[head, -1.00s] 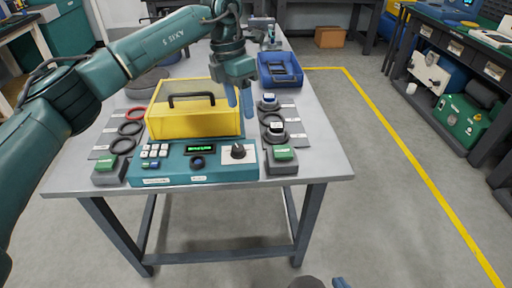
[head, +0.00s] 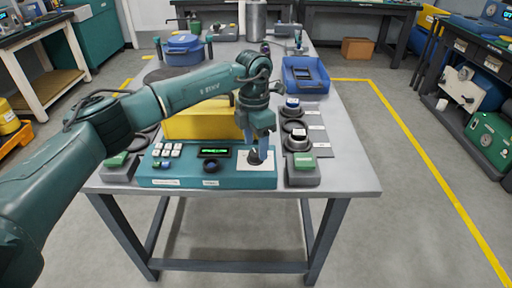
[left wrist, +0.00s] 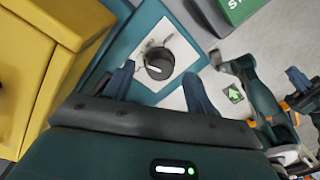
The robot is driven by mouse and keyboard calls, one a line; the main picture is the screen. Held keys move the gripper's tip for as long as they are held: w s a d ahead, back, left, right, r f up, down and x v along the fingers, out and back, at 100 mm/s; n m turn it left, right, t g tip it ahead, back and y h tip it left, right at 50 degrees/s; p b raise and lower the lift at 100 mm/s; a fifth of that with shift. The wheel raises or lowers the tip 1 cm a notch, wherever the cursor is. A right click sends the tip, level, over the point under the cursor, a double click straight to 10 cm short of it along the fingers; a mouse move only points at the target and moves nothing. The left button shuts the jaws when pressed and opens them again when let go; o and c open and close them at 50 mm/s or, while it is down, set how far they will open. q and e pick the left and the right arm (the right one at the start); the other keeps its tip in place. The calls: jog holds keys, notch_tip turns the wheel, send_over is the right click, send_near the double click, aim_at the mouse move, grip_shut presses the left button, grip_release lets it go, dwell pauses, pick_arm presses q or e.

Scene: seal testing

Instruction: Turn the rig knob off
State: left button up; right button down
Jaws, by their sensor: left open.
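The rig knob (left wrist: 159,62) is a dark round dial on a white plate (left wrist: 178,42) at the right end of the teal rig panel (head: 165,183). A pale pointer mark shows on its top in the left wrist view. My left gripper (head: 259,152) is over the knob, pointing down, and hides part of it in the head view. In the left wrist view my left gripper (left wrist: 158,72) is open, with one blue finger on each side of the knob. I cannot tell whether the fingers touch it. My right gripper is out of view.
The panel has a lit green display (head: 214,151) and several white buttons. A yellow cover (head: 200,123) stands behind it. A grey block with a green top (head: 301,172) is just right of the panel. A blue tray (head: 305,75) lies farther back.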

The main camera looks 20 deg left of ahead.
pick_arm(q)
jog(key=shift+f, duration=0.95)
jog(key=c, duration=1)
jog(key=shift+o, duration=0.2)
jog(key=n+p, duration=0.1)
jog(key=n, duration=0.3)
jog(key=shift+r+n, duration=0.1)
jog(key=shift+n, duration=0.2)
jog(key=shift+n+p, duration=0.55)
jog(key=shift+n, duration=1.15)
